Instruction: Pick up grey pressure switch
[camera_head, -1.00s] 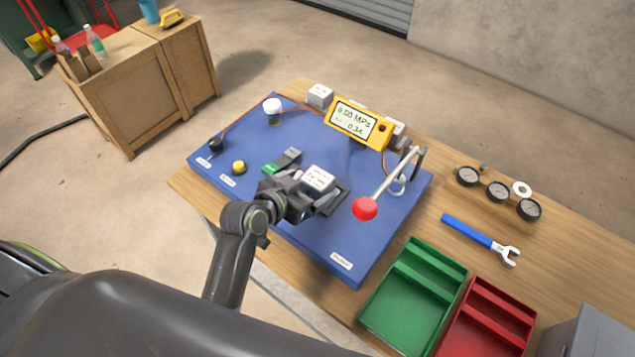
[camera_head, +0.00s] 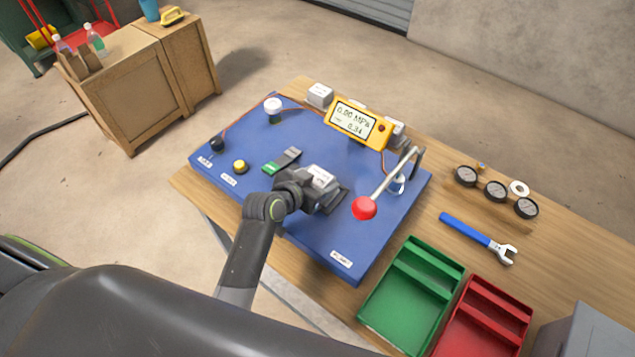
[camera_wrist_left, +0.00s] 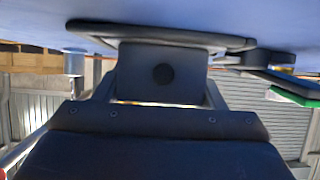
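The grey pressure switch (camera_head: 322,175) is a box with a white label on top, sitting on a dark base plate on the blue board (camera_head: 290,232). My left gripper (camera_head: 312,192) is at its near left side and hides part of it. In the left wrist view, which is upside down, the switch (camera_wrist_left: 163,75) shows as a grey box with a dark round hole, between my two fingers. The fingers lie close along its sides; whether they press on it I cannot tell. My right gripper is not in view.
A lever with a red knob (camera_head: 364,208) stands just right of the switch. A yellow meter (camera_head: 353,122) stands behind it. A green tray (camera_head: 398,312), a red tray (camera_head: 470,335), a blue wrench (camera_head: 468,230) and gauges (camera_head: 496,191) lie right. A green-ended grey strip (camera_head: 282,160) lies left.

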